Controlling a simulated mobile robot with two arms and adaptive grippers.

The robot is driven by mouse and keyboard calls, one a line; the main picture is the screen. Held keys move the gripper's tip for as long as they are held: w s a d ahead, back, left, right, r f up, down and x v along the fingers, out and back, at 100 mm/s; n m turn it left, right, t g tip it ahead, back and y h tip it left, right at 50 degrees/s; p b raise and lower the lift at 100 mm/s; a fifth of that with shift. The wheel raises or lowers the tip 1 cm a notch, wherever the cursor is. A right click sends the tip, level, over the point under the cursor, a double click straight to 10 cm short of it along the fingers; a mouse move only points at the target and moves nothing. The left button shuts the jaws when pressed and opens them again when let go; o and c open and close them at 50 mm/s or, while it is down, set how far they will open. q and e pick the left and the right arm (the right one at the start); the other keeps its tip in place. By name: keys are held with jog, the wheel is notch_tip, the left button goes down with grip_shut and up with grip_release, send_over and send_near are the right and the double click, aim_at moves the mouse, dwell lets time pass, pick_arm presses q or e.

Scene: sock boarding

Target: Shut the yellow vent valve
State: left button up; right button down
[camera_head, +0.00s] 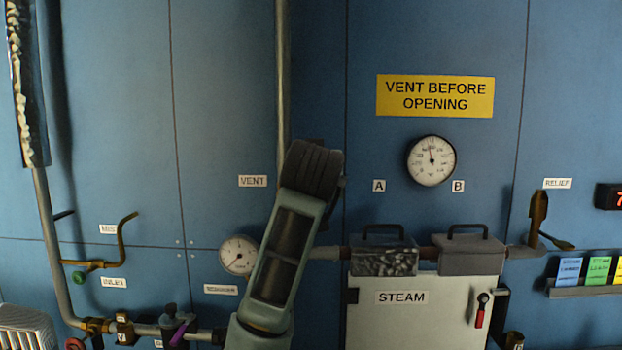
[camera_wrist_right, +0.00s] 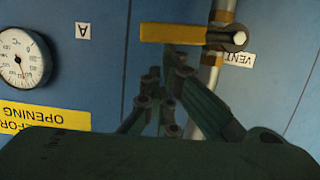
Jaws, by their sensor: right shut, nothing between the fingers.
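The yellow vent valve handle (camera_wrist_right: 172,33) shows in the right wrist view, near the top. It sticks out to the left from a round pivot on the vent pipe (camera_wrist_right: 222,20) and lies roughly crosswise to the pipe. My right gripper (camera_wrist_right: 162,88) is shut and empty, just below the handle in that picture, apparently apart from it. In the head view my right arm covers the valve and the fingers; the vent pipe (camera_head: 283,70) runs down behind it. The VENT label (camera_head: 252,181) is left of my arm. My left gripper is in neither view.
A smaller gauge (camera_head: 238,255) is close on the left. Below right is the steam cabinet (camera_head: 420,320) with a red-handled lever (camera_head: 480,310). The blue wall around the pipe is mostly clear.

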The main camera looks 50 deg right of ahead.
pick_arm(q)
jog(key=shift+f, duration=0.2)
pick_arm(e)
jog(key=shift+s+d+f+m, duration=0.15)
jog(key=shift+f+m, duration=0.15)
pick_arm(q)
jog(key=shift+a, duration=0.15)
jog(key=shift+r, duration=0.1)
